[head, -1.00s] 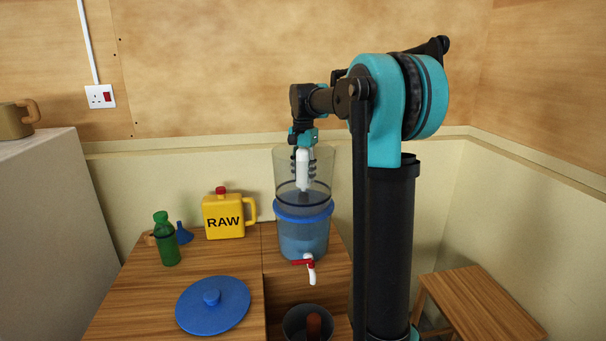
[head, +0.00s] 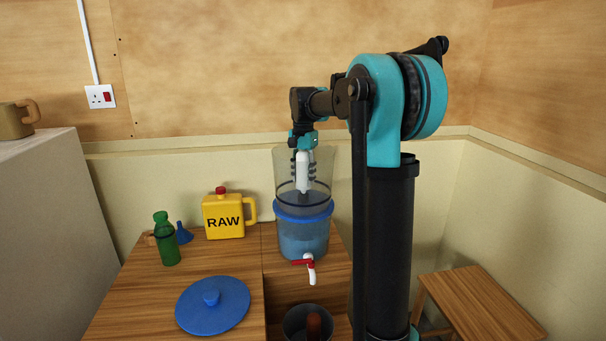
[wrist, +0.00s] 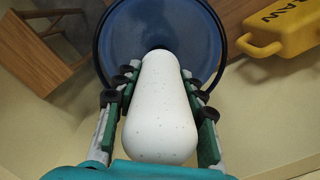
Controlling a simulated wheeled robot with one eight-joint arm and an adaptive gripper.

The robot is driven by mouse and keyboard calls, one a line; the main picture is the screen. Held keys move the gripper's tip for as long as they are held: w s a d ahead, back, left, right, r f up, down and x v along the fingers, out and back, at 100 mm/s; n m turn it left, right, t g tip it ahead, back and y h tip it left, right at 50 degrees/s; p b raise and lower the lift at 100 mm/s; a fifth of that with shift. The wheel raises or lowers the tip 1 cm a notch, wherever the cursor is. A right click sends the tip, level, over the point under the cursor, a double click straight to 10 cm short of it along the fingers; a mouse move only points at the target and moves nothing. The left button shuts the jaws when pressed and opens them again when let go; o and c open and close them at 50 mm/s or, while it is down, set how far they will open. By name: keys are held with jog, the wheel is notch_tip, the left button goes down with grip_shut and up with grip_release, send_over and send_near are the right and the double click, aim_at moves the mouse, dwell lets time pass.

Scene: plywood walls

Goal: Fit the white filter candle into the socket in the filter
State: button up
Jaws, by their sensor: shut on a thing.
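The white filter candle (head: 302,170) is upright between the fingers of my gripper (head: 302,166), inside the clear upper chamber of the filter (head: 319,170). In the wrist view the candle (wrist: 160,110) fills the space between both fingers, and my gripper (wrist: 160,100) is shut on it. The blue floor of the upper chamber (wrist: 150,25) lies beyond the candle's narrow end. The socket is hidden behind the candle, so I cannot tell whether the tip touches it. The filter's lower part holds bluish water and has a red-and-white tap (head: 309,267).
A blue lid (head: 212,305) lies flat at the front of the wooden table (head: 160,285). A yellow RAW jug (head: 224,216), a green bottle (head: 166,240) and a blue funnel (head: 183,233) stand left of the filter. A dark pot (head: 296,322) sits below the tap.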

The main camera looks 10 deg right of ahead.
jog(key=shift+f, duration=1.4)
dwell(0.7)
jog(key=o, duration=1.4)
